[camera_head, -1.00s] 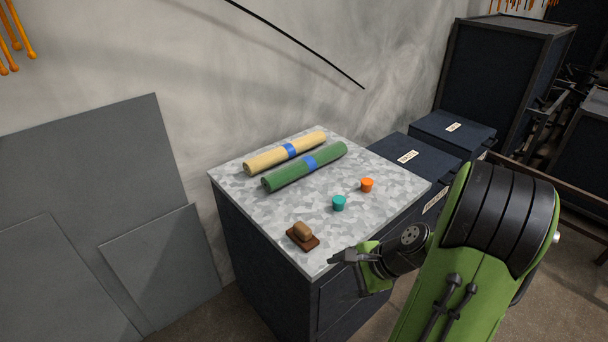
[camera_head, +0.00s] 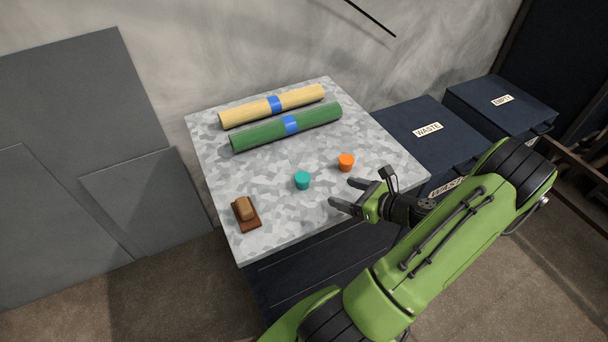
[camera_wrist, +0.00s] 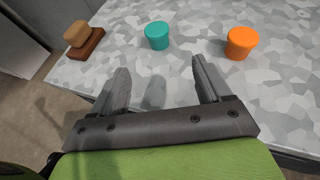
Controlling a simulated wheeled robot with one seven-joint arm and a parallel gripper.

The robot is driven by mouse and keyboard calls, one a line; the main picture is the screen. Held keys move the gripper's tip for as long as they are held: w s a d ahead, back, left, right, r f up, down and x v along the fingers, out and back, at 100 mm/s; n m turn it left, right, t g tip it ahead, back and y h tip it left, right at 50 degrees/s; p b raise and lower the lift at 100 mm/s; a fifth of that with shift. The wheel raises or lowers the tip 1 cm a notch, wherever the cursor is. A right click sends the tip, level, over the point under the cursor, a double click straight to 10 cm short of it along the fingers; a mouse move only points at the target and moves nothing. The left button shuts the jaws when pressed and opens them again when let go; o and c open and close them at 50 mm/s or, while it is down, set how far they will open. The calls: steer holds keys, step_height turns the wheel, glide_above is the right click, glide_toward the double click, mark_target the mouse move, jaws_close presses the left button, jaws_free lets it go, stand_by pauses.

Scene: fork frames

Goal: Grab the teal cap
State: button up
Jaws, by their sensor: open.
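The teal cap (camera_head: 302,180) stands on the speckled grey table top (camera_head: 290,226), near its middle. In the wrist view the teal cap (camera_wrist: 157,35) is ahead of the fingers, between their lines. My gripper (camera_head: 340,193) is open and empty, to the right of the cap and apart from it, by the table's front edge. Both fingers of my gripper (camera_wrist: 160,82) show in the wrist view with a clear gap between them. Nothing hides the cap.
An orange cap (camera_head: 346,162) stands right of the teal one. A brown block on a dark base (camera_head: 246,211) is at the left front. A green roll (camera_head: 265,132) and a yellow roll (camera_head: 245,112) lie at the back. A box labelled WASTE (camera_head: 410,120) stands to the right.

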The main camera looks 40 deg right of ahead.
mark_target(306, 181)
steer(key=b+x, duration=0.1)
steer(key=x, duration=0.6)
steer(key=b+x, duration=0.1)
steer(key=x, duration=0.6)
steer(key=shift+w+a+f, duration=0.15)
steer(key=shift+w+a, duration=0.1)
steer(key=shift+s, duration=0.1)
steer(key=shift+c, duration=0.5)
steer(key=c, duration=1)
